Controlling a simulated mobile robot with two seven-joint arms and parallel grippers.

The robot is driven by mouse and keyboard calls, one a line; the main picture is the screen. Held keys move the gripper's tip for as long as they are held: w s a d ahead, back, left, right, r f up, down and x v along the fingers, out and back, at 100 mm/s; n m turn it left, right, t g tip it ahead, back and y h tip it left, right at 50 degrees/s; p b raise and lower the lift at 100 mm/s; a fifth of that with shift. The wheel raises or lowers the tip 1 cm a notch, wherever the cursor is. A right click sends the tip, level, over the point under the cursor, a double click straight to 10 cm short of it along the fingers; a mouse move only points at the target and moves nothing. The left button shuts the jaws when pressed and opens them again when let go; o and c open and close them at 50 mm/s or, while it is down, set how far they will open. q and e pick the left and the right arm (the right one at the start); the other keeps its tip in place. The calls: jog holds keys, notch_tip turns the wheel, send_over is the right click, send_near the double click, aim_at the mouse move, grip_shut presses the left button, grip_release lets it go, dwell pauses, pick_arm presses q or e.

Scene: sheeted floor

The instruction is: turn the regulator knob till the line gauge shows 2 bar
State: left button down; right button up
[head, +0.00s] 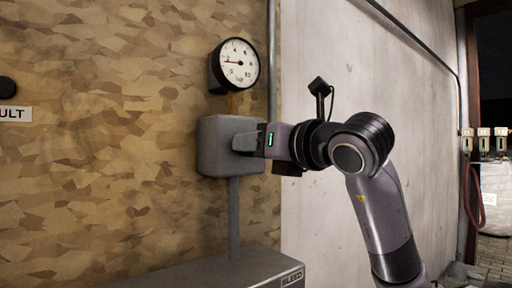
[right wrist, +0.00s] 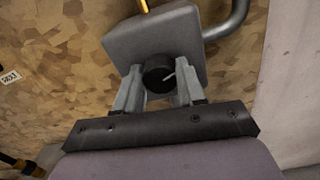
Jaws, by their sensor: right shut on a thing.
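The line gauge (head: 238,64) is a round white dial in a black case on the wall. Its needle points left, close to the 2 mark; the exact reading is too fine to tell. Below it is the grey regulator box (head: 212,148). The head view hides the knob behind the fingers.
A brass stub (head: 230,103) joins box and gauge, and a grey pipe (head: 235,215) runs down to a grey cabinet (head: 215,272). A vertical conduit (head: 272,60) stands right of the gauge. A black button (head: 7,87) and label are at far left.

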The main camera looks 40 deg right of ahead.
dwell(0.3)
jog(key=o, duration=1.1)
jog(key=shift+c, duration=0.2)
jog(key=s, duration=0.7)
jog(key=shift+d, duration=0.25)
jog(key=shift+s, duration=0.1)
